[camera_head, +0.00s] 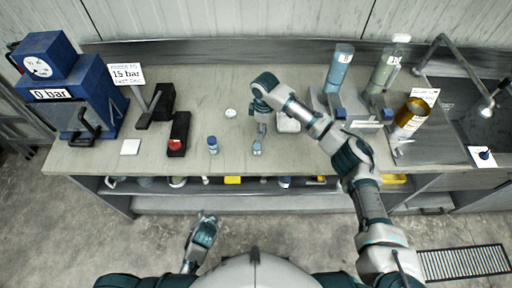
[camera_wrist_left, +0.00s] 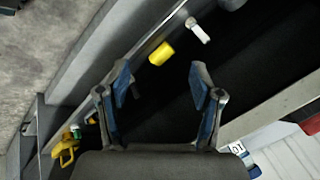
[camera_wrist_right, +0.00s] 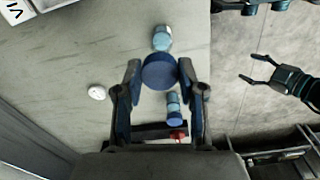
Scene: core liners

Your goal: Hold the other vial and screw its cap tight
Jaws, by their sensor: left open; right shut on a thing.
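One small vial (camera_head: 213,145) with a blue cap stands upright on the bench; it also shows in the right wrist view (camera_wrist_right: 173,104), between and beyond my fingers. My right gripper (camera_head: 258,140) is over the bench to its right. In the right wrist view, my right gripper (camera_wrist_right: 160,80) is shut on a blue cap (camera_wrist_right: 159,71). A light blue vial body (camera_wrist_right: 162,38) shows just beyond this cap; how fully they are joined is hidden. My left gripper (camera_head: 207,220) is open and empty in front of the bench, and shows open in the left wrist view (camera_wrist_left: 160,82).
A white round piece (camera_head: 231,113) lies behind the vials. A black-and-red block (camera_head: 178,134) and white square (camera_head: 130,147) lie left, near a blue press (camera_head: 75,95). Tall blue (camera_head: 339,68) and green (camera_head: 385,72) cylinders stand right. A shelf under the bench holds a yellow item (camera_head: 232,180).

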